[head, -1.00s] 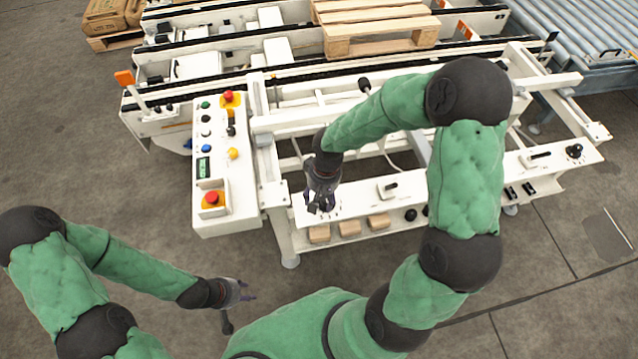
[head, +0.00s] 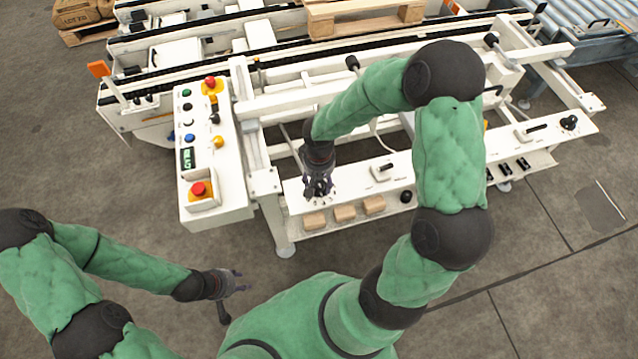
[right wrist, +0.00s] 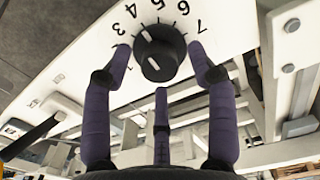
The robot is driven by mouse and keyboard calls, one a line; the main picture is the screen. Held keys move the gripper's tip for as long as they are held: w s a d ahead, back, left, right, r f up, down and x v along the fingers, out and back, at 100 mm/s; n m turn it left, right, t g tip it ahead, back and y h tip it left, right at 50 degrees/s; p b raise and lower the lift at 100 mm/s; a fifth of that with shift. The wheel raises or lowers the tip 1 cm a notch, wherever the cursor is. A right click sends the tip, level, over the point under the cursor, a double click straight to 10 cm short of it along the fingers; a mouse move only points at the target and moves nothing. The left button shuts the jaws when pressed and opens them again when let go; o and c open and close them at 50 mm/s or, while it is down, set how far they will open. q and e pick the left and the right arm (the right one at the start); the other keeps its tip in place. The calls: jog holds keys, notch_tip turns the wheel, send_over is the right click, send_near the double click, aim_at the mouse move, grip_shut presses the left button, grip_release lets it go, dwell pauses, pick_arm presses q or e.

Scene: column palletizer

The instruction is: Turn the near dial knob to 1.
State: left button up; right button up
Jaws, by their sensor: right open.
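The near dial knob (right wrist: 158,53) is black and round, on a white panel with printed numbers; 3 to 7 are readable around it. A pale mark on its edge lies toward the 3 and 4 side, and another pale mark shows on its face. My right gripper (right wrist: 161,62) is open, with purple fingers on the left and right of the knob and a third finger below it. Contact cannot be told. In the head view my right gripper (head: 318,190) covers the knob at the panel's left end. My left gripper (head: 236,282) is open and empty above the floor.
The white front panel (head: 350,184) also carries a switch (head: 383,171) and a black knob (head: 570,122). Cardboard-coloured blocks (head: 345,213) sit on the shelf below. A button console (head: 228,178) stands left of my right gripper. The floor in front is clear.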

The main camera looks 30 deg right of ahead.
jog(key=shift+f, duration=0.5)
jog(key=c, duration=1.1)
jog(key=shift+c, duration=0.2)
